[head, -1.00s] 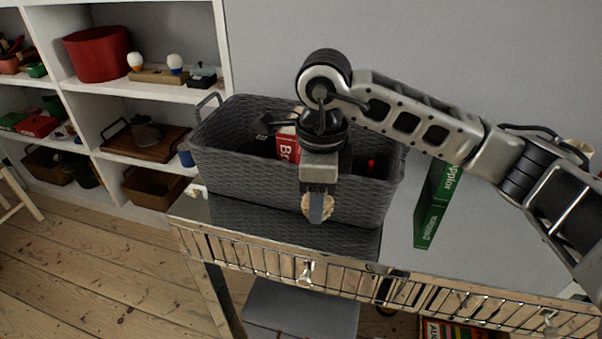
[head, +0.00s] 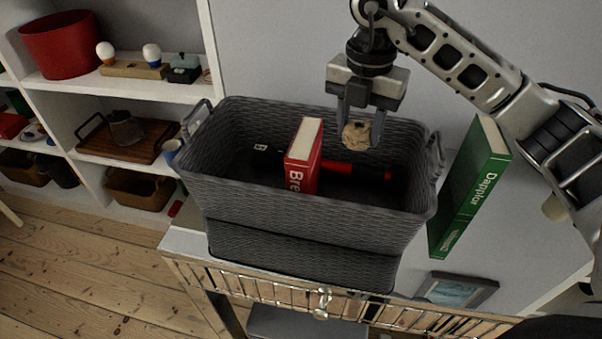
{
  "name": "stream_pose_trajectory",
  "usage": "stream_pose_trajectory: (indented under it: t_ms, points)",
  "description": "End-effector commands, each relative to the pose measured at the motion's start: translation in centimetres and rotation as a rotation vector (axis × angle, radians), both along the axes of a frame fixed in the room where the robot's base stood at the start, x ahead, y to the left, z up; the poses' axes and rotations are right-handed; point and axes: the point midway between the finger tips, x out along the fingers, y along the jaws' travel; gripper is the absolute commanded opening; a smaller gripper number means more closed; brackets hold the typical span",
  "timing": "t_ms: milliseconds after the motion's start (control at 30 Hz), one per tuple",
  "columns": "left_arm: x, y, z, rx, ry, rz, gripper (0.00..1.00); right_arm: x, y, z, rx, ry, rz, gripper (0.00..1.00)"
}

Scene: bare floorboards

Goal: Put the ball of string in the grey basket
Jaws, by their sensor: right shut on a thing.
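The ball of string (head: 357,136) is a small tan ball between the fingers of my right gripper (head: 359,132). The gripper is shut on it and points down over the right half of the grey basket's opening. The grey basket (head: 300,235) is a woven rectangular bin with a handle at each end, standing on a mirrored table. Inside it are a red book (head: 303,160) standing upright and a black and red tool-like object (head: 372,172) lying on the bottom. The ball appears at or just above rim height, apart from these things. My left gripper is not in view.
A green book (head: 468,188) stands upright just right of the basket. A framed picture (head: 456,291) lies near the table's front edge. White shelves (head: 120,87) with a red pot (head: 62,45) and other items stand at the left.

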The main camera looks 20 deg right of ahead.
Motion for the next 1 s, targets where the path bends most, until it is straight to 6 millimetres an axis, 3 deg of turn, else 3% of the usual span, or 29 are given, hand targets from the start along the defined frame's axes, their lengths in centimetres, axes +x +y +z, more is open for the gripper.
stream_pose_trajectory:
  t_ms: [133,267,533,1000]
  points:
    - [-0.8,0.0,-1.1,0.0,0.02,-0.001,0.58,-0.1,0.1,-2.3,0.001,0.007,-0.002,0.19]
    - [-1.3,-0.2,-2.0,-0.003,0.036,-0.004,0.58,-0.2,0.1,-5.8,0.003,0.009,-0.002,0.19]
    - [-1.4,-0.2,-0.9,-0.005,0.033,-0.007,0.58,-0.2,0.0,-12.0,0.0,0.006,-0.002,0.19]
    - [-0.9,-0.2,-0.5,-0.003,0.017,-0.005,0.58,-0.1,0.0,-17.2,0.0,0.005,0.0,0.19]
